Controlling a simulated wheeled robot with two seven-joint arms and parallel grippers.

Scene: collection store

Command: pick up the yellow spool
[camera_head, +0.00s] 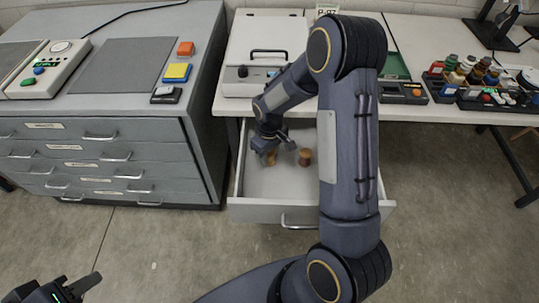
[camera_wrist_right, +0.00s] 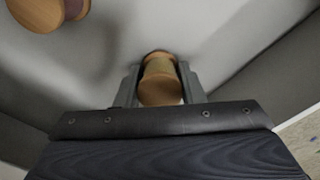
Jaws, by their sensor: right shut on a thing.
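The yellow spool (camera_wrist_right: 160,68), wooden ends with dull yellow thread, sits between the two fingers of my right gripper (camera_wrist_right: 158,88) in the right wrist view. The gripper is shut on it. In the head view my right gripper (camera_head: 273,145) reaches down into the open drawer, and the held spool (camera_head: 271,158) is partly hidden by the fingers. Whether it touches the drawer floor I cannot tell. My left gripper (camera_head: 78,287) is at the lower left corner of the head view, far from the spool, partly cut off.
A second spool with reddish thread (camera_head: 305,157) stands in the drawer (camera_head: 262,212) just right of the held one; it also shows in the wrist view (camera_wrist_right: 74,8). Drawer walls surround the right gripper. A grey cabinet (camera_head: 110,140) stands left; the worktop (camera_head: 440,115) is above the drawer.

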